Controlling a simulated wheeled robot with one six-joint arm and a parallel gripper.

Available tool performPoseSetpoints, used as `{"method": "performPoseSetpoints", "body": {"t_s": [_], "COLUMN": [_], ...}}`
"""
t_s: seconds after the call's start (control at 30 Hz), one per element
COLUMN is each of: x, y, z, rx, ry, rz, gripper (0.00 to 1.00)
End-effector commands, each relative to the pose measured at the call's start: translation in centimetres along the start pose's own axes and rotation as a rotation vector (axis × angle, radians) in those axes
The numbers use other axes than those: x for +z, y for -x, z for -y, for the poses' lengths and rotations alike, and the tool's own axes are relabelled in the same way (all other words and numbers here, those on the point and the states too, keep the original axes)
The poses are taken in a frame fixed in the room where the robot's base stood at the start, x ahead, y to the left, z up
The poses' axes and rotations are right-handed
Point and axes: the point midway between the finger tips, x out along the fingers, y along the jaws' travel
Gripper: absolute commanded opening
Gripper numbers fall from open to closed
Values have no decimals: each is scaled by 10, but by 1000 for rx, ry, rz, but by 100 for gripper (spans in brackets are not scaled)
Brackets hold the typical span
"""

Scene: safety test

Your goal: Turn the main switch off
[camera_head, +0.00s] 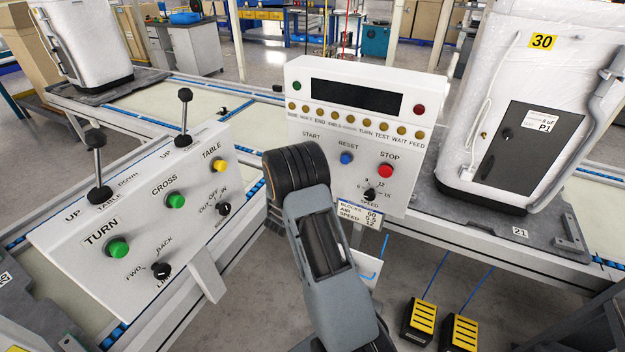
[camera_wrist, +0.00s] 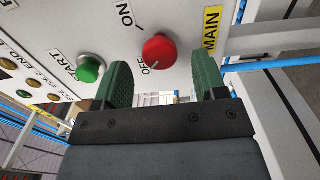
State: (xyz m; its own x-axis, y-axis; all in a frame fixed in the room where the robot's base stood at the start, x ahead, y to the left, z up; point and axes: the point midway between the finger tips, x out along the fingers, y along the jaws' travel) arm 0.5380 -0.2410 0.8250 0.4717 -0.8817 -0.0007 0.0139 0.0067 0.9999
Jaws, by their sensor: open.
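In the wrist view, the main switch is a round red knob (camera_wrist: 160,50) on a white panel, beside ON and OFF lettering and a yellow MAIN label (camera_wrist: 211,30). The knob appears just beyond the fingertips, over the gap and nearer the left finger; contact cannot be told. In the head view my arm covers part of the standing control panel (camera_head: 358,127), and the switch and my fingers are hidden there.
A green START button (camera_wrist: 90,68) sits left of the knob. In the head view the standing panel has a blue RESET button (camera_head: 347,158) and red STOP button (camera_head: 386,171). A sloped lever console (camera_head: 75,258) stands left. Yellow-black pedals (camera_head: 419,319) lie on the floor.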

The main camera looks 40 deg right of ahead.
Motion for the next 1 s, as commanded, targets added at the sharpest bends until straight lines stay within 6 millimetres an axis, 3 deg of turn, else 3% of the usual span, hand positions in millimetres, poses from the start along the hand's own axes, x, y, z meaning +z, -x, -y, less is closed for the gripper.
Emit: {"method": "performPoseSetpoints", "body": {"t_s": [0.2, 0.5, 1.0], "x": [-1, -2, -1], "y": [47, 89, 100], "z": [0, 0, 0], "rx": [0, 1, 1], "ry": [2, 0, -1], "rz": [-5, -4, -1], "gripper": [65, 65, 65]}}
